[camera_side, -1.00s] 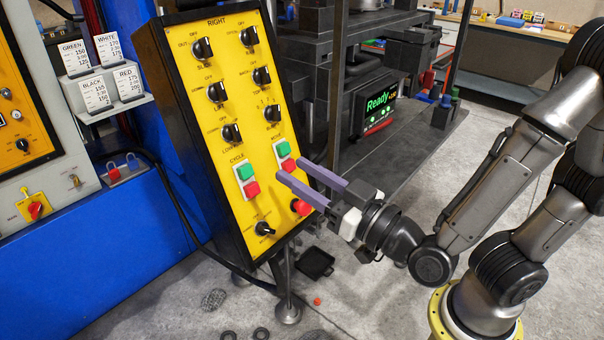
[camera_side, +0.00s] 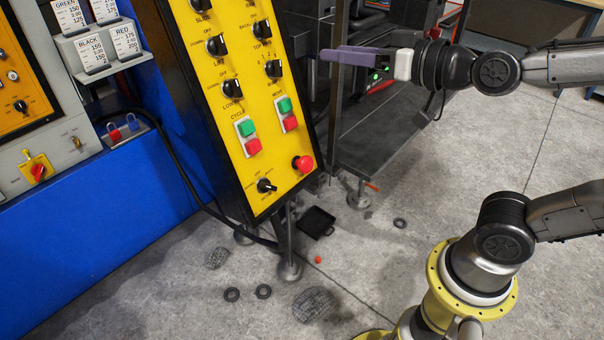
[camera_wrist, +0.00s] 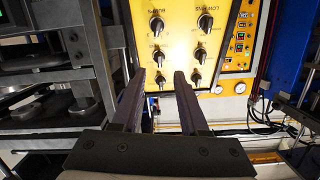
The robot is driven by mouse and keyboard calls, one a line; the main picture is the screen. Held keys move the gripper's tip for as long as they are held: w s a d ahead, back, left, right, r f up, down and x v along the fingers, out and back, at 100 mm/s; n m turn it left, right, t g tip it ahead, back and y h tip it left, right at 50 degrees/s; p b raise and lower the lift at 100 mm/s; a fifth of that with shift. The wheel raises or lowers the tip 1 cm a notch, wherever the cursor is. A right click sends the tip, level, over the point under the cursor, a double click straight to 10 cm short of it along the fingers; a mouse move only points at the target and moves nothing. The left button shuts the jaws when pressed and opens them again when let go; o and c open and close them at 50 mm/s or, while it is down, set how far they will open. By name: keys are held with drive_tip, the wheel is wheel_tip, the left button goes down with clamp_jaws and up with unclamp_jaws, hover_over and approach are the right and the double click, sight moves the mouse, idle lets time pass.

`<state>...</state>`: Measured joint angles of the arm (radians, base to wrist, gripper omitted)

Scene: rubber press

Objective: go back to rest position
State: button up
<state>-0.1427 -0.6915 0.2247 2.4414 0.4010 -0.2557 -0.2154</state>
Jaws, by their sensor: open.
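My gripper (camera_side: 350,56) has two long purple fingers. In the side view it is level, to the right of the yellow control panel (camera_side: 228,95) and in front of the dark press. In the wrist view the gripper (camera_wrist: 168,80) has its fingers apart, with nothing between them. The yellow panel (camera_wrist: 180,30) with black knobs lies beyond the fingertips there. I cannot tell exactly how far the fingertips are from the panel. The panel's red emergency button (camera_side: 303,163) and its green and red cycle buttons are uncovered.
The press (camera_wrist: 60,60) stands close on the left in the wrist view. Its shelf (camera_side: 385,150) is below my gripper in the side view. A black tray (camera_side: 317,222) and several rings lie on the floor. The grey floor at the right is mostly open.

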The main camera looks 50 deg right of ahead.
drive_tip(key=s+d+f+n+g, duration=0.1)
drive_tip(key=s+d+f+g, duration=0.1)
drive_tip(key=s+f+g, duration=0.8)
drive_tip(key=s+f, duration=0.2)
drive_tip(key=s, duration=0.3)
drive_tip(key=shift+s+d+f+h, duration=0.2)
drive_tip(key=shift+s+d+h, duration=0.05)
drive_tip(key=shift+s+h, duration=0.05)
